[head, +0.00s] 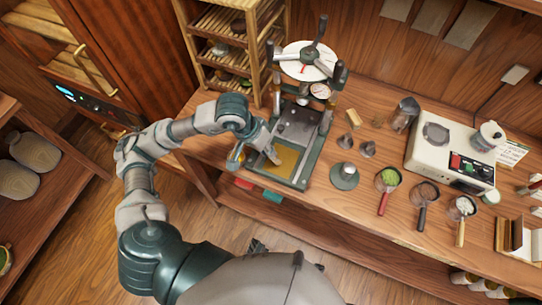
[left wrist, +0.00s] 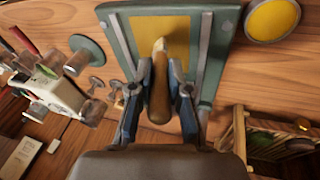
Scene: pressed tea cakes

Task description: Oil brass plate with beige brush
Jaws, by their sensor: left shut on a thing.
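The brass plate (head: 285,160) is a flat golden square in the green base of the press, and it also shows in the left wrist view (left wrist: 180,28). My left gripper (head: 258,150) is over the plate's left side in the head view. In the left wrist view my left gripper (left wrist: 160,80) is shut on the brown handle of the beige brush (left wrist: 159,92). The pale brush tip points at the plate and overlaps it in the picture. I cannot tell whether the bristles touch the plate. My right gripper is not in view.
The press (head: 306,62) with its round top stands over the back of the base. A white scale (head: 432,150), several handled bowls and a green round stand (head: 345,176) are to the right. A round yellow-topped dish (left wrist: 272,18) lies beside the base.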

